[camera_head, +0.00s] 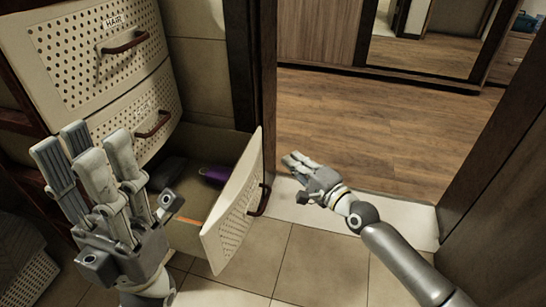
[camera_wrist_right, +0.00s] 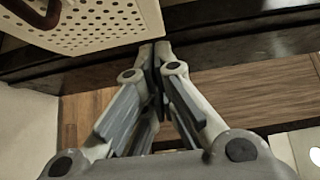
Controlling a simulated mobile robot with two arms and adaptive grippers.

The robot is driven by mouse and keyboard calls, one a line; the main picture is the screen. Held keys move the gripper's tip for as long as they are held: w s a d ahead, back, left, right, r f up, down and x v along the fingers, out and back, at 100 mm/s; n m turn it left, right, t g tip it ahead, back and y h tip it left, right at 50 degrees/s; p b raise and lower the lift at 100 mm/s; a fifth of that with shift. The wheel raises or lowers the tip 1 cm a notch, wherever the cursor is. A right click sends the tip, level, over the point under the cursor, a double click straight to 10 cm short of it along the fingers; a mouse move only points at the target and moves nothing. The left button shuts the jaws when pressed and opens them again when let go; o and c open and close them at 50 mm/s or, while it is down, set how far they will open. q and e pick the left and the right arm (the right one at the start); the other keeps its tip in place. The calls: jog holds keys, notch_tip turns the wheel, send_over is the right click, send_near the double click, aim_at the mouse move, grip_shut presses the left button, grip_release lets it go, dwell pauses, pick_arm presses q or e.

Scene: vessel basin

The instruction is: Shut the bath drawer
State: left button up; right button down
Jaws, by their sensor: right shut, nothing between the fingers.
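The lowest drawer is pulled out; its perforated cream front (camera_head: 232,212) stands tilted in the head view, with a dark handle on the outer face. I cannot read a label on it, so I cannot confirm it is the bath drawer. My right gripper (camera_head: 291,160) is shut and empty, to the right of the drawer front and apart from its handle. In the right wrist view its fingertips (camera_wrist_right: 160,48) meet near the edge of a perforated cream front (camera_wrist_right: 95,22); contact is unclear. My left gripper (camera_head: 88,142) is open and empty, left of the open drawer, hiding part of the cabinet.
A purple object (camera_head: 215,175) lies in the open drawer. Above are a closed drawer labelled HAIR (camera_head: 85,55) and another closed drawer (camera_head: 132,118). A dark door frame (camera_head: 262,70) stands behind the drawer. Tiled floor (camera_head: 322,262) is clear in front.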

aim_at(260, 144)
jog(key=w+a, duration=0.3)
jog(key=a, duration=0.2)
jog(key=shift+a+b, duration=0.3)
jog(key=shift+b, duration=0.05)
jog(key=shift+a, duration=0.1)
